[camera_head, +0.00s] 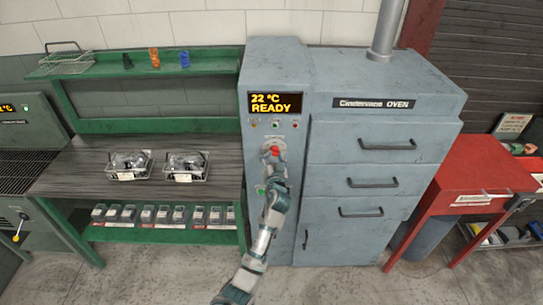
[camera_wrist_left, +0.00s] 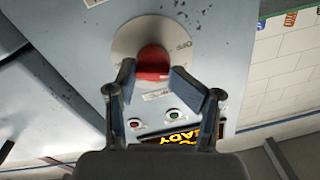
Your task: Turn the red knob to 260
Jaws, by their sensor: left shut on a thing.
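The red knob (camera_head: 273,151) is on the front panel of the grey-blue oven, below the display (camera_head: 271,103), which reads 22 °C READY. In the left wrist view the red knob (camera_wrist_left: 153,62) sits at the middle of a round pale dial plate (camera_wrist_left: 125,42). My left gripper (camera_head: 272,160) reaches up to the panel. In the wrist view the left gripper (camera_wrist_left: 150,78) has its two fingers on either side of the knob, shut on it. The fingers hide part of the knob and dial, and I cannot read the knob's setting. My right gripper is not in view.
A green workbench (camera_head: 150,125) with two wire baskets stands left of the oven. Oven drawers with dark handles (camera_head: 372,182) are right of the panel. A red table (camera_head: 470,177) stands at the far right. The floor in front is clear.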

